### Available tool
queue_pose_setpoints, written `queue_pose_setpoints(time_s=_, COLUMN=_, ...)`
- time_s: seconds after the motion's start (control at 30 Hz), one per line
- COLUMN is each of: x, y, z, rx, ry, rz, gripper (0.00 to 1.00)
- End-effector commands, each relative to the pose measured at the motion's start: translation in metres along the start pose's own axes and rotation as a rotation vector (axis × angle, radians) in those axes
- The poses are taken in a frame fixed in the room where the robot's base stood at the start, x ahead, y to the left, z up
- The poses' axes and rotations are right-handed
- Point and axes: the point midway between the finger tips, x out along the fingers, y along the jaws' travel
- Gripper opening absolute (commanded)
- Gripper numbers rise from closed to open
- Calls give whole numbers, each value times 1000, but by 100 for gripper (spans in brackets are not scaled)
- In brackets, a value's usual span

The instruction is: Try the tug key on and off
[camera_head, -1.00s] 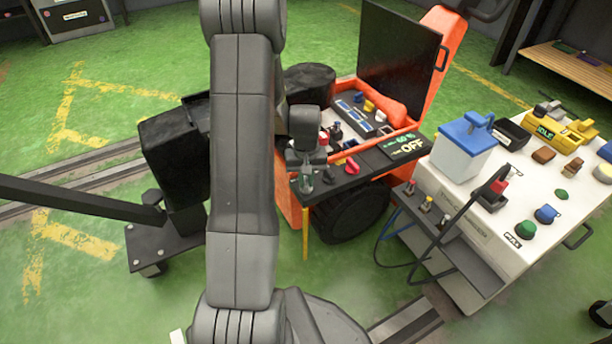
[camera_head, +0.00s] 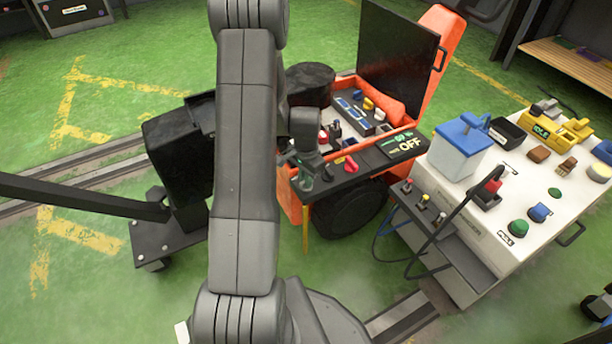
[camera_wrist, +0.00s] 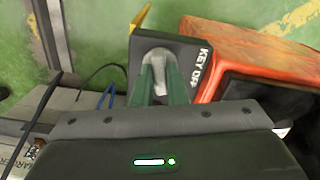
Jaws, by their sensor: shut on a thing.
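The orange tug (camera_head: 435,60) stands with its lid up. The black panel on its near side (camera_head: 375,170) has a display (camera_head: 404,145) reading OFF. My gripper (camera_head: 306,182) is at the left end of this panel, partly behind my own arm. In the wrist view my gripper's green fingers (camera_wrist: 164,85) are shut on the grey key (camera_wrist: 158,56) at the panel. White lettering beside it reads KEY and what looks like OFF. The key's lower part and its slot are hidden by the fingers.
A red knob (camera_head: 351,165) sits on the panel to the right of my gripper. A white charger cart (camera_head: 470,230) stands close on the right, with a blue-topped box (camera_head: 462,150), buttons and cables. A black wheeled stand (camera_head: 165,235) is at left.

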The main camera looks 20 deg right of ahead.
Motion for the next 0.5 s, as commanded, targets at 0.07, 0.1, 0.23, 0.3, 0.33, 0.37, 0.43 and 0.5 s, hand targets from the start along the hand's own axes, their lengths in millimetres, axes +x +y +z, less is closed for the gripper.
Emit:
queue_pose_setpoints(time_s=0.07, x=-1, y=0, z=0, rx=54, ry=1, rz=0, gripper=0)
queue_pose_setpoints(time_s=0.1, x=-1, y=0, z=0, rx=81, ry=1, rz=-1, gripper=0)
queue_pose_setpoints(time_s=0.23, x=-1, y=0, z=0, rx=157, ry=1, rz=-1, gripper=0)
queue_pose_setpoints(time_s=0.3, x=-1, y=0, z=-1, rx=189, ry=1, rz=-1, gripper=0)
queue_pose_setpoints(time_s=0.33, x=-1, y=0, z=-1, rx=200, ry=2, rz=-2, gripper=0)
queue_pose_setpoints(time_s=0.37, x=-1, y=0, z=-1, rx=211, ry=2, rz=-2, gripper=0)
queue_pose_setpoints(time_s=0.43, x=-1, y=0, z=-1, rx=231, ry=2, rz=-2, gripper=0)
queue_pose_setpoints(time_s=0.5, x=-1, y=0, z=-1, rx=247, ry=2, rz=-2, gripper=0)
